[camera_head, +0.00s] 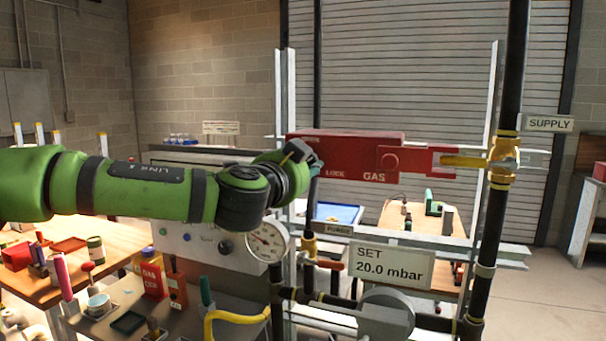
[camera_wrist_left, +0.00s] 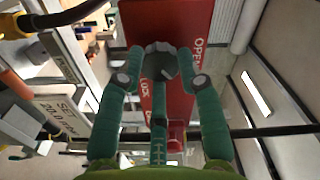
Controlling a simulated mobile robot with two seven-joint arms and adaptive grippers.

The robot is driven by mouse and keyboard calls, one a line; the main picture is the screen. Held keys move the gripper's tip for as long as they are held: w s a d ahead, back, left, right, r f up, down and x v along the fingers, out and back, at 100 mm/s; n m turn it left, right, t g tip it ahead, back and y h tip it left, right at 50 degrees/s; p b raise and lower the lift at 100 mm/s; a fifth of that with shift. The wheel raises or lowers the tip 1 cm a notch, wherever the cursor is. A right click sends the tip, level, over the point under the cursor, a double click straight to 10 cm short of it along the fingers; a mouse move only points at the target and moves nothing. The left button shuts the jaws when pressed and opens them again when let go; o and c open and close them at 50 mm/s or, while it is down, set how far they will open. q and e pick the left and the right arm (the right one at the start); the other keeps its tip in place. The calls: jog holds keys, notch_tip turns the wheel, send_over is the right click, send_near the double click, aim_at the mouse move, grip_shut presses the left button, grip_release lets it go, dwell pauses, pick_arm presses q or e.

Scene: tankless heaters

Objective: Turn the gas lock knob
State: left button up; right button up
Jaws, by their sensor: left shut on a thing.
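The red gas lock box (camera_head: 350,145) is mounted on the frame, with the words LOCK and GAS on its front. It also fills the top middle of the left wrist view (camera_wrist_left: 185,20), where OPEN and LOCK lettering shows. The dark grey, faceted knob (camera_wrist_left: 160,62) stands out from the box. My left gripper (camera_head: 308,155) comes in from the left and is at the left end of the box. In the wrist view its green fingers (camera_wrist_left: 160,58) are closed on the knob from both sides. In the head view the gripper and wrist hide the knob. My right gripper is not in view.
A yellow supply valve (camera_head: 503,155) sits on a black vertical pipe at the right. A pressure gauge (camera_head: 267,241) and a SET 20.0 mbar sign (camera_head: 392,268) are below the box. A cluttered wooden bench (camera_head: 25,285) stands at the left.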

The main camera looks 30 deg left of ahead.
pick_arm(q)
jog(key=shift+m+b, duration=0.65)
jog(key=shift+m, duration=3.05)
jog(key=shift+r, duration=0.1)
jog(key=o, duration=1.1)
jog(key=shift+o, duration=0.2)
jog(key=shift+s, duration=0.1)
jog(key=v, duration=1.1)
jog(key=shift+s, duration=0.4)
jog(key=shift+d, duration=0.15)
